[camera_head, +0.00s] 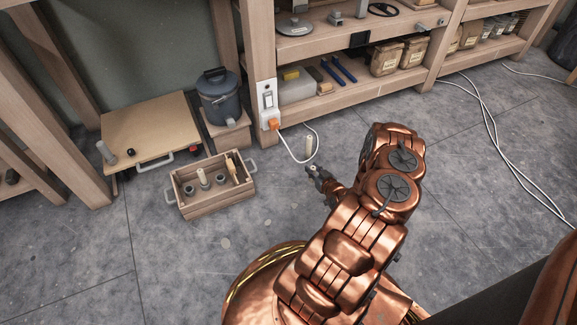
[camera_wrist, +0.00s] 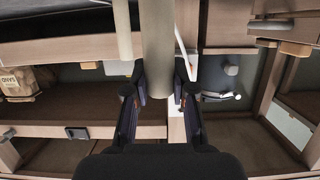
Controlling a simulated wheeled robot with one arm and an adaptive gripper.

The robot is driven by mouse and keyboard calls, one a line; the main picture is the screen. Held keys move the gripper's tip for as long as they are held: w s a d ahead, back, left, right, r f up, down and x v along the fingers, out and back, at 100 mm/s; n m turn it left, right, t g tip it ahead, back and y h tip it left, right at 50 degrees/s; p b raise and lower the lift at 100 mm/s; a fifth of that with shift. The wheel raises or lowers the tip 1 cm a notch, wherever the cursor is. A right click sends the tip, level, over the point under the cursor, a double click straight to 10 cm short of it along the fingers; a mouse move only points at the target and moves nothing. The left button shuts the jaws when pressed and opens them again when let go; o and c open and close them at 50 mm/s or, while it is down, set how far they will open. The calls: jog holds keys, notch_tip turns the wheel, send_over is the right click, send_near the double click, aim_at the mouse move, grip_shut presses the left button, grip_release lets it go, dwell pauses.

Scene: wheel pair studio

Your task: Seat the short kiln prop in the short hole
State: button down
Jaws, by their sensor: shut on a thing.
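My gripper (camera_head: 315,171) is low in front of the shelf unit, right of the wooden crate (camera_head: 222,203). In the wrist view its fingers (camera_wrist: 159,92) are closed on a grey-beige cylindrical kiln prop (camera_wrist: 158,45). The prop's far end runs out of the picture. A second, paler prop (camera_wrist: 124,30) is beside it on the left in the wrist view. In the head view a pale prop (camera_head: 309,146) shows just behind the gripper. The crate holds an upright pale prop (camera_head: 202,177), dark-rimmed round holders and a leaning piece (camera_head: 231,165). I cannot tell which prop is short.
An orange plug (camera_head: 274,123) with a white cable sits at the shelf post behind my gripper. A wooden board (camera_head: 150,127) and a dark lidded pot (camera_head: 218,97) are behind the crate. Grey floor is clear between crate and arm. White cables lie at right.

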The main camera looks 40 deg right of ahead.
jog(key=shift+w+d+f+b, duration=0.2)
jog(key=shift+w+f+b, duration=0.7)
jog(key=shift+w, duration=1.75)
jog(key=shift+w+d+f+b, duration=0.15)
jog(key=shift+w+f+b, duration=0.7)
jog(key=shift+w, duration=1.85)
jog(key=shift+w+d+f+b, duration=0.2)
jog(key=shift+w+f+b, duration=0.7)
jog(key=shift+w, duration=1.75)
jog(key=shift+r+b, duration=0.1)
jog(key=shift+b, duration=0.4)
jog(key=c, duration=1)
grip_release()
jog(key=shift+o, duration=0.2)
